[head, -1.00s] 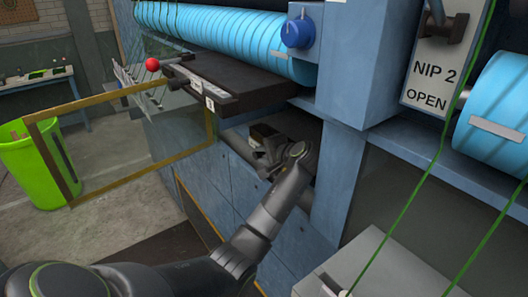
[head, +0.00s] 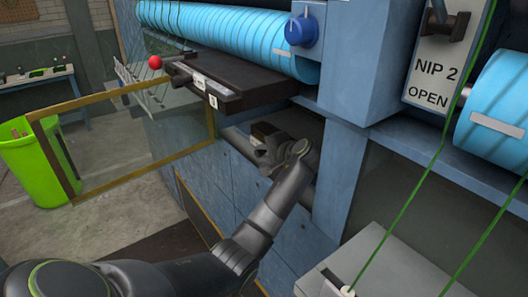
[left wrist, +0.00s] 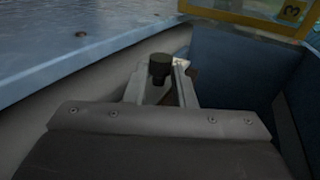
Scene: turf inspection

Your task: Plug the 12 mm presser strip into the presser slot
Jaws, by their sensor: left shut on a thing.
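My left gripper (head: 262,137) reaches into the recess under the dark shelf of the blue machine. In the left wrist view its two pale fingers (left wrist: 160,88) are shut on a dark round-topped knob (left wrist: 160,66). What lies below the knob is hidden by the gripper body, so I cannot tell whether it belongs to the presser strip. A small pale piece (left wrist: 181,63) shows just beyond the fingers. I cannot make out the presser slot in either view. My right gripper is not in view.
The dark shelf (head: 232,88) hangs above my left gripper, and a blue post (head: 341,180) stands to its right. A yellow-framed clear panel (head: 125,187) sticks out at left. A green bin (head: 30,170) stands beyond it, with open floor nearby.

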